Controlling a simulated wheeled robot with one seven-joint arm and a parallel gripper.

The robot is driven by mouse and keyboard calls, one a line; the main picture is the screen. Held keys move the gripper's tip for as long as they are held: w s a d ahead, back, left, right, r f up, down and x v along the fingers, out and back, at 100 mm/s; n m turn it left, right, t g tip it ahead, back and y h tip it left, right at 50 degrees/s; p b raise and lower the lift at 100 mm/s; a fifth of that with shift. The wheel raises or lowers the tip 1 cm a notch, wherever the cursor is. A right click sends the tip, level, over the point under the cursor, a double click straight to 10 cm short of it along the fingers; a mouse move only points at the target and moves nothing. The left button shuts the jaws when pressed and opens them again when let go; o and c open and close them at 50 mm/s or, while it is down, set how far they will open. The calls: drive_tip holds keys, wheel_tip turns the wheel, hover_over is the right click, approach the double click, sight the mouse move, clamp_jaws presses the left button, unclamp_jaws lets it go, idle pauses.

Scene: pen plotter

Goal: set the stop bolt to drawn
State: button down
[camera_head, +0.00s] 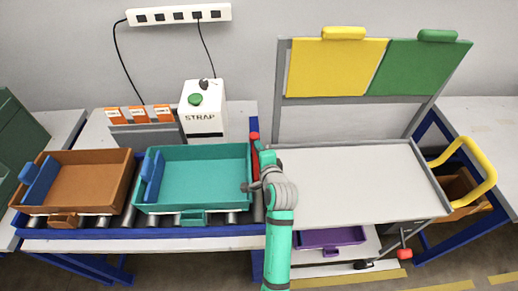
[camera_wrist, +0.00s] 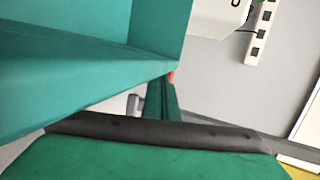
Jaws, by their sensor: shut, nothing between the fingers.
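A red upright part (camera_head: 255,143), which may be the stop bolt, stands at the right end of the roller conveyor beside the teal tray (camera_head: 197,152). Its lower part is hidden by my arm, and I cannot tell whether it is drawn. My gripper (camera_head: 248,187) is shut and empty at the tray's right wall, just below the red part. I cannot tell whether it touches either. In the wrist view, a small red bit (camera_wrist: 171,76) shows past the corner of the teal tray (camera_wrist: 75,70).
An orange-brown tray (camera_head: 88,178) sits on the conveyor at left. The white strap box (camera_head: 204,108) stands behind. A bare grey worktop (camera_head: 350,180) lies to the right, with yellow (camera_head: 336,68) and green (camera_head: 425,68) panels above. A red-knobbed crank (camera_head: 404,253) is below its front edge.

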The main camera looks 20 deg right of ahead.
drive_tip(key=w+d, duration=0.1)
drive_tip(key=w, duration=0.2)
drive_tip(key=w+d, duration=0.1)
drive_tip(key=w, duration=0.3)
drive_tip(key=w+d, duration=0.1)
drive_tip(key=w, duration=0.2)
drive_tip(key=shift+w+d, duration=0.1)
drive_tip(key=shift+w, duration=0.3)
drive_tip(key=shift+s, duration=0.1)
drive_tip(key=shift+s, duration=0.35)
drive_tip(key=v, duration=1.3)
drive_tip(key=shift+f, duration=0.35)
